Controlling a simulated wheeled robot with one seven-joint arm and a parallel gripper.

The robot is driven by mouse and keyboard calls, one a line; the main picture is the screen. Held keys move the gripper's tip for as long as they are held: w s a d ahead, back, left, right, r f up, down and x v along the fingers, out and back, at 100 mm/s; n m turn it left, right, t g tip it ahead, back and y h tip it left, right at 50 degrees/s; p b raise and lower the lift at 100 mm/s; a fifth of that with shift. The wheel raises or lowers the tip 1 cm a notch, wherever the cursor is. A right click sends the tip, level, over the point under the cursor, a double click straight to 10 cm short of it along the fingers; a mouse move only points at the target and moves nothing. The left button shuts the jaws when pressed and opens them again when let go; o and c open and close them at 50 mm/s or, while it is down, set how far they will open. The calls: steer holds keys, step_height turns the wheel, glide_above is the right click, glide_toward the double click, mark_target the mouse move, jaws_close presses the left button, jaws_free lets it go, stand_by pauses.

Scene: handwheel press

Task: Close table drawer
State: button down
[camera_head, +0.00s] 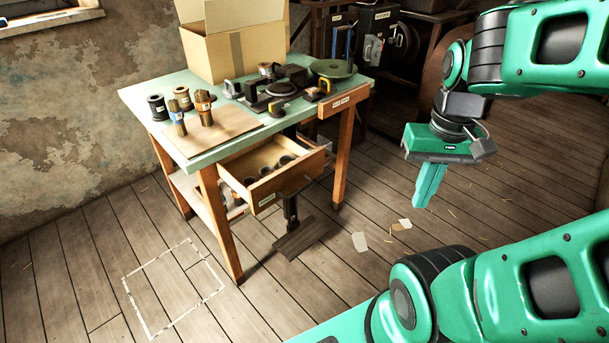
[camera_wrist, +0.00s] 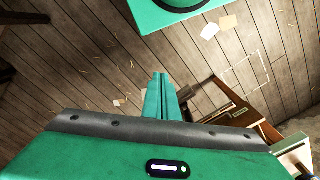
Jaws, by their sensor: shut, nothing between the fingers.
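The wooden table drawer (camera_head: 291,185) is pulled out from under the front of the green-topped table (camera_head: 222,147). Its open top shows several dark round items inside, and its front faces toward the lower right. My gripper (camera_head: 424,203) is shut and empty, pointing down over the floor to the right of the drawer and apart from it. In the wrist view the shut fingers (camera_wrist: 158,97) show in the middle. The table's wooden side and part of what looks like the drawer (camera_wrist: 250,117) show at the lower right there.
A cardboard box (camera_head: 232,45), spools, brushes on a board (camera_head: 208,135) and dark metal parts stand on the table. A pedal (camera_head: 300,237) sits on the floor below the drawer. Paper scraps (camera_head: 360,241) lie on open floor. Dark machinery (camera_head: 375,35) stands behind.

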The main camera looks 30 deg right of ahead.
steer(key=w+f+n, duration=0.2)
steer(key=w+n, duration=0.4)
steer(key=w, duration=0.2)
steer(key=n+t+y, duration=0.4)
steer(key=n+y, duration=0.2)
steer(key=n, duration=1.4)
glide_toward(296, 184)
steer(key=x, duration=0.4)
steer(key=shift+a+f, duration=0.1)
steer(key=shift+f, duration=0.1)
steer(key=shift+w, duration=0.1)
